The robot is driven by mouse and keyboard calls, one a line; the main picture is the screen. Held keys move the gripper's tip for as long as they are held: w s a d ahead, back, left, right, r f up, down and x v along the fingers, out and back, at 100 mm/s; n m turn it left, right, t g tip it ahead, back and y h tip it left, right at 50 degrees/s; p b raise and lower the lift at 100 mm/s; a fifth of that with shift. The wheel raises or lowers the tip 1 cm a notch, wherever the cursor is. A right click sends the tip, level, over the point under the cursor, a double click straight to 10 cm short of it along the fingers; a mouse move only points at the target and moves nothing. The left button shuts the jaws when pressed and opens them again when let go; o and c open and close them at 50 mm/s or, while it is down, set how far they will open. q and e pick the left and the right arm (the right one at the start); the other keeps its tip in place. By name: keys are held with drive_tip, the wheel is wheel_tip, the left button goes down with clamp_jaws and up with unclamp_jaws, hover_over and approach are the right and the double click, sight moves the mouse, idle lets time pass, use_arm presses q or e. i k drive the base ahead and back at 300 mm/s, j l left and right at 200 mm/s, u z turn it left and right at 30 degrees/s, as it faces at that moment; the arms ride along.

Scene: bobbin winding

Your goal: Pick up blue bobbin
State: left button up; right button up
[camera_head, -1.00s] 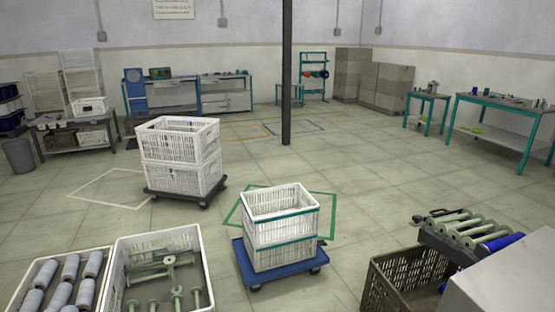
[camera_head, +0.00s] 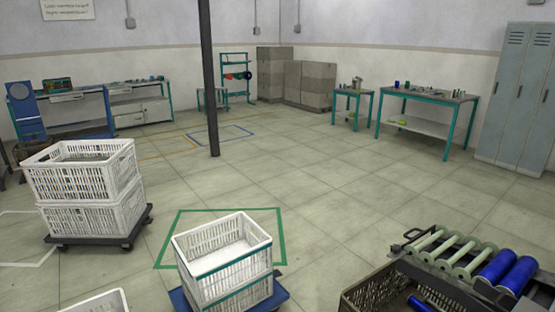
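Two blue bobbins (camera_head: 505,270) lie side by side at the right end of a rack at the lower right, beside several pale green bobbins (camera_head: 452,249). Another blue piece (camera_head: 420,303), partly cut off by the frame's bottom edge, lies inside the dark crate below the rack. A small blue item (camera_head: 397,85) also stands on the far teal table. Neither of my grippers is in view.
The dark crate (camera_head: 365,290) stands at the bottom right. A white crate stack with a green band (camera_head: 222,262) sits on a blue dolly in front. Another white crate stack (camera_head: 88,175) is on a dark dolly at left. A black pole (camera_head: 208,80) rises behind. The floor between is clear.

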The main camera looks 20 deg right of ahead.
sight(515, 282)
drive_tip(key=i+z, duration=0.3)
drive_tip(key=i, duration=0.25)
drive_tip(key=i+z, duration=0.3)
drive_tip(key=i, duration=0.2)
drive_tip(key=i+z, duration=0.15)
drive_tip(key=i, duration=0.95)
drive_tip(key=i+l+u, duration=0.1)
drive_tip(key=u, duration=6.3)
drive_tip(key=k, duration=0.05)
